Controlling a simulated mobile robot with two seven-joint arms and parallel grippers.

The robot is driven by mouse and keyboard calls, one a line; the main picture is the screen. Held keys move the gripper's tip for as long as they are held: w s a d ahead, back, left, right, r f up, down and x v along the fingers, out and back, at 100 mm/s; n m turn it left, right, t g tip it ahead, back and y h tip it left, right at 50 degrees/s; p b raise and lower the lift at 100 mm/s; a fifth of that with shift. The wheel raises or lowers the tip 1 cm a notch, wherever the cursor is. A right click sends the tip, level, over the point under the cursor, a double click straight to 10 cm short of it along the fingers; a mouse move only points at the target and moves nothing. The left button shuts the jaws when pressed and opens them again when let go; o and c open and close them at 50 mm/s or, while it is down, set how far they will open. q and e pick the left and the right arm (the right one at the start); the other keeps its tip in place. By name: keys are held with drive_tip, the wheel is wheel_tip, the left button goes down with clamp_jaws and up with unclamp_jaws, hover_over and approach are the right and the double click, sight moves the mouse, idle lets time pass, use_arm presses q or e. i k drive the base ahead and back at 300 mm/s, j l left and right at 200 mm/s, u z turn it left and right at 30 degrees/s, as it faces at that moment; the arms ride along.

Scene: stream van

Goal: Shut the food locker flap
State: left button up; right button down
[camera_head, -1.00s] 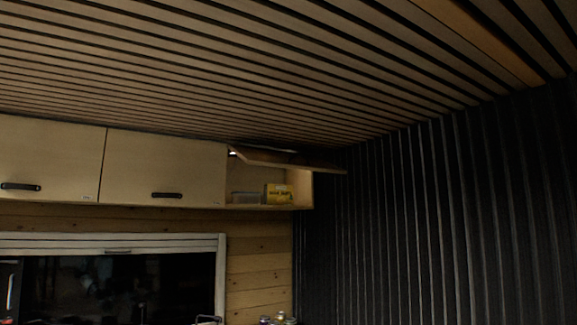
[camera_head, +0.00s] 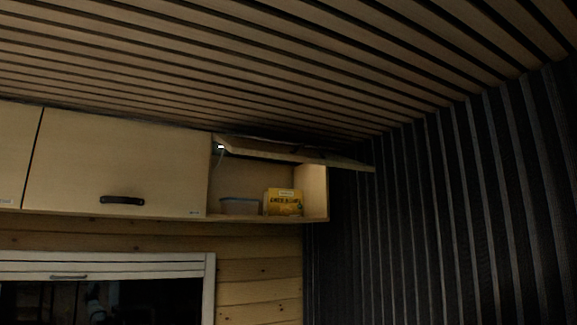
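The food locker flap (camera_head: 300,154) is raised, hinged at the top, and sticks out near the ceiling. The open food locker (camera_head: 316,192) is the rightmost of the overhead cupboards. Inside stand a yellow box (camera_head: 284,202) and a low greyish container (camera_head: 239,206). Neither of my grippers shows in the head view.
Shut overhead cupboards (camera_head: 120,160) with dark handles run to the left of the locker. A white-framed window (camera_head: 110,265) is set in the plank wall (camera_head: 260,270) below. A dark ribbed wall (camera_head: 440,220) stands to the right. The slatted ceiling (camera_head: 280,70) is close above the flap.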

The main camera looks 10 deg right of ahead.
sight(236, 144)
drive_tip(key=i+l+u, duration=0.1)
drive_tip(key=l, duration=0.2)
drive_tip(key=i+l+u, duration=0.2)
drive_tip(key=i+l, duration=0.15)
drive_tip(key=l, duration=0.25)
drive_tip(key=i+l+u, duration=0.1)
drive_tip(key=l, duration=0.2)
